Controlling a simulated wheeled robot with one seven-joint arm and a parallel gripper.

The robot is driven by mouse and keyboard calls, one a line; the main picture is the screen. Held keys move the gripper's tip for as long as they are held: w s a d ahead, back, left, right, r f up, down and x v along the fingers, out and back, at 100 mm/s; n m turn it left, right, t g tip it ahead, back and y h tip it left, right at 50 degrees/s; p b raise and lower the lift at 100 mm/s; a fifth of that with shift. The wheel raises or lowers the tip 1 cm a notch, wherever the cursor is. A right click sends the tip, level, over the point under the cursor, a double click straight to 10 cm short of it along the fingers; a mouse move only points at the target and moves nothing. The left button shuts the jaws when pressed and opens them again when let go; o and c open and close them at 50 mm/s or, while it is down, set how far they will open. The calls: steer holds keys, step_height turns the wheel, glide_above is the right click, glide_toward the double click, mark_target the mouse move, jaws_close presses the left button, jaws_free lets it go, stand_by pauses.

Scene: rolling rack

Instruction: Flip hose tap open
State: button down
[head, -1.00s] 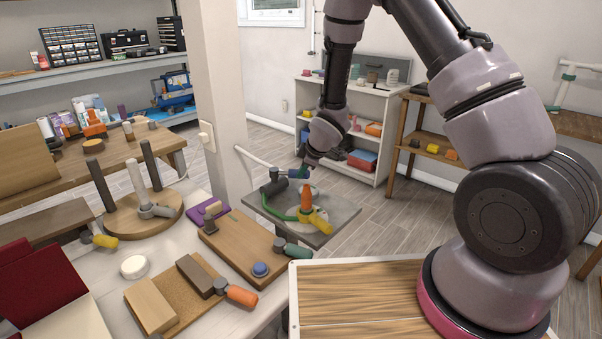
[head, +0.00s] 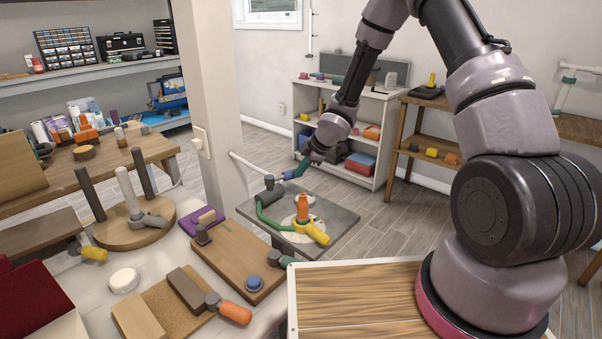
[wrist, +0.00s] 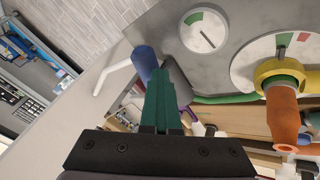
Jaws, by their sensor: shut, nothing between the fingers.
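The tap with a grey body (head: 268,184) and a blue lever (wrist: 145,62) sits at the far left of the grey panel (head: 345,222). A white pipe runs to it from the post, and a green hose (head: 262,214) curves away from it. My gripper (head: 303,168) is just to the right of the tap in the head view. In the wrist view its green fingers (wrist: 161,100) are shut and empty, close beside the blue lever and grey body. I cannot tell whether they touch. The fingers hide part of the tap.
An orange handle (head: 302,208) with a yellow-handled valve (head: 316,232) stands on the panel. A small dial (wrist: 204,32) shows in the wrist view. The bench at left holds wooden boards (head: 232,255) and a post base (head: 134,230). Open floor lies beyond the panel.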

steer(key=shift+w, duration=1.1)
steer(key=shift+w+a, duration=0.35)
steer(key=shift+w, duration=0.4)
